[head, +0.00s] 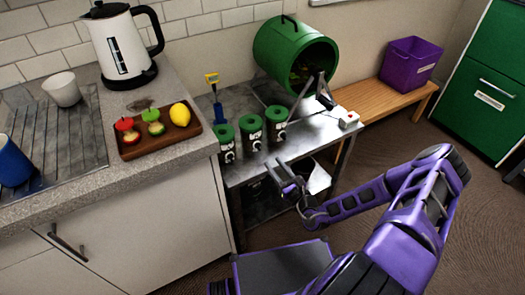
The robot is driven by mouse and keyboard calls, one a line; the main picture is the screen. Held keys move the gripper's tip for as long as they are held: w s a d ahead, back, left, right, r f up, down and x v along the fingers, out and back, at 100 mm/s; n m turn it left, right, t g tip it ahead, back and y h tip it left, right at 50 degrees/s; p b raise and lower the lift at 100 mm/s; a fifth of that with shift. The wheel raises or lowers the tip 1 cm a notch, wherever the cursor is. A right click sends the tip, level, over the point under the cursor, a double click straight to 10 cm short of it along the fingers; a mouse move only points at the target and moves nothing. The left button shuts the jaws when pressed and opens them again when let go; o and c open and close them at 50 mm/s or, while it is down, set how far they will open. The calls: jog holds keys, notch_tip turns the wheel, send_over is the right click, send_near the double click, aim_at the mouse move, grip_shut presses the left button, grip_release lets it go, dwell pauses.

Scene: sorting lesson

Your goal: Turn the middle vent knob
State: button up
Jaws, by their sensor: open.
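Three dark canisters with green tops stand in a row on the grey metal table, each with a small pale knob low on its front. The middle canister (250,125) has the middle vent knob (256,146) facing me. The left knob (229,157) and the right knob (279,138) flank it. My gripper (277,170) is open and empty, in front of the table's front edge. It is below and to the right of the middle knob in the picture and appears apart from it. The knob's exact setting is too small to read.
A green drum (285,50) stands behind the canisters on the metal table (325,133). A wooden tray (155,148) with fruit sits on the left counter. A purple bin (405,62) is on the bench.

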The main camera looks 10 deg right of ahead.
aim_at(260, 147)
jog(key=b+x, duration=0.1)
jog(key=x, duration=0.7)
jog(key=shift+w+a, duration=0.15)
jog(key=shift+w, duration=0.2)
grip_shut()
